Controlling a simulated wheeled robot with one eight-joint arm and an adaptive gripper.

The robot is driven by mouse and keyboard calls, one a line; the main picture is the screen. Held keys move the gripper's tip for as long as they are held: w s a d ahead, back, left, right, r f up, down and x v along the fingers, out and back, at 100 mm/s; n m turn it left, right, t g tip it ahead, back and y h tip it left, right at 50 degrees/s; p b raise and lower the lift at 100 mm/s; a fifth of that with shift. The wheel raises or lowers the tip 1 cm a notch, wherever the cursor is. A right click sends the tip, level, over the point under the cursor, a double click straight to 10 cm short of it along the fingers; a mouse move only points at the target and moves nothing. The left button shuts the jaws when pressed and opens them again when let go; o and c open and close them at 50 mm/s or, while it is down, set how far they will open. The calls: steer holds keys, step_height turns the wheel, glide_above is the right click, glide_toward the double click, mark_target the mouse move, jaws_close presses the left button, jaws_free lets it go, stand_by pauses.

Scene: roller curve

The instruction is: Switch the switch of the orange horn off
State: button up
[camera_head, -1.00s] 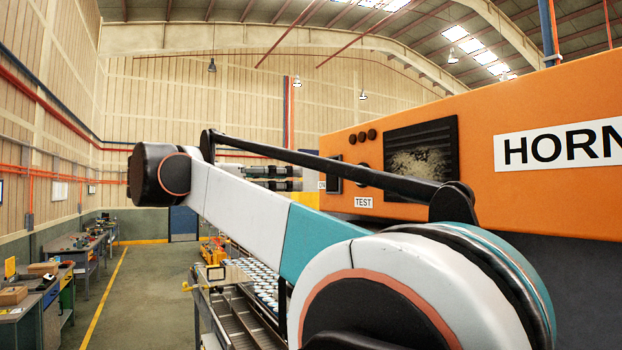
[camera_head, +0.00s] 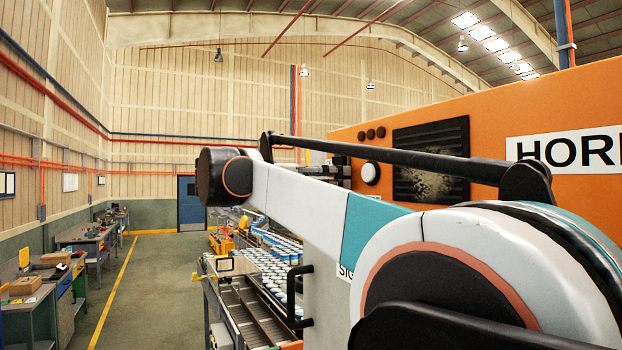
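The orange horn (camera_head: 350,128) is a large orange box with a HORN label (camera_head: 570,148) at the right of the head view. My gripper (camera_head: 335,172) seems to show only partly, behind my arm's dark bar and beside the horn's left edge. Its fingers are too small and covered to judge.
Workbenches (camera_head: 85,238) with boxes line the left wall. The floor with the yellow line (camera_head: 112,290) is clear.

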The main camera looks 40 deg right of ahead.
steer(key=c, duration=0.7)
steer(key=shift+o, duration=0.2)
steer(key=y+p, duration=0.1)
steer(key=p, duration=0.1)
steer(key=r+y+p, duration=0.1)
steer(key=y+p, duration=0.1)
steer(key=shift+a, duration=0.1)
steer(key=shift+f, duration=0.1)
steer(key=o, duration=1)
steer(key=shift+o, duration=0.2)
